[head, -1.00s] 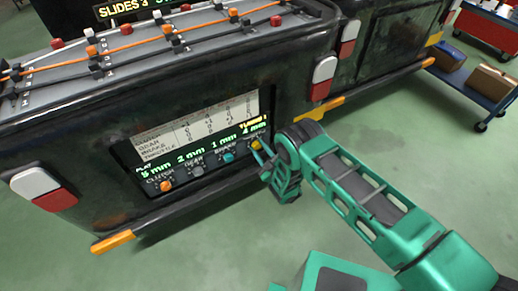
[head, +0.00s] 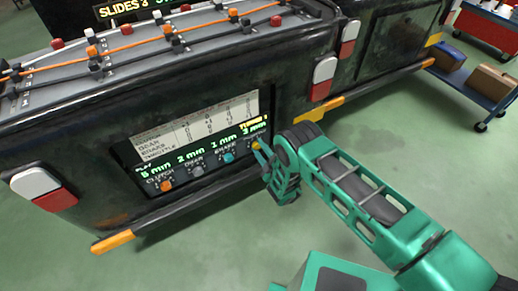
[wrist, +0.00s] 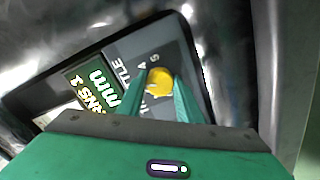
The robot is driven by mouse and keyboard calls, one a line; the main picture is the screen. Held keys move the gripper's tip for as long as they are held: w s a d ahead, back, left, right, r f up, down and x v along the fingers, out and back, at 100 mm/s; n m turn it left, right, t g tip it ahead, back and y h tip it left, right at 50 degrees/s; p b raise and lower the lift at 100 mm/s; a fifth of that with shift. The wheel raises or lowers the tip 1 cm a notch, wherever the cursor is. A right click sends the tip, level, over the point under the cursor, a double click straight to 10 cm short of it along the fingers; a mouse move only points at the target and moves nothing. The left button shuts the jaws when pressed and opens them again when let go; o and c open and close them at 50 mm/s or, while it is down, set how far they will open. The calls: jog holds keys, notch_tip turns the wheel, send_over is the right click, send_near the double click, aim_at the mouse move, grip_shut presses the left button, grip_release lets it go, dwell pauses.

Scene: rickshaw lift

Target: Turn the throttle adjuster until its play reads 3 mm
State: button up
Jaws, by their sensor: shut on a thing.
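The yellow throttle adjuster (wrist: 160,80) sits on the dark panel (wrist: 128,48) at the rickshaw's rear; its yellow edge also shows in the head view (head: 256,145). My gripper (wrist: 159,92) is shut on the adjuster, with a green finger on each side of it. In the head view the gripper (head: 260,150) reaches the panel's right end and partly hides the adjuster. The throttle play display (head: 255,130) appears to read 3 mm, with a small yellow "TURNS 1" above it. The wrist view shows only "mm" and part of the turns text.
A blue cart (head: 470,85) with boxes stands far right. The floor between is clear.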

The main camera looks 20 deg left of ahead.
jog(key=shift+d+f, duration=0.15)
jog(key=shift+f, duration=0.05)
jog(key=o, duration=1)
jog(key=shift+o, duration=0.2)
jog(key=shift+r, duration=0.1)
jog(key=shift+s, duration=0.1)
jog(key=v, duration=1)
jog(key=shift+s+d, duration=0.2)
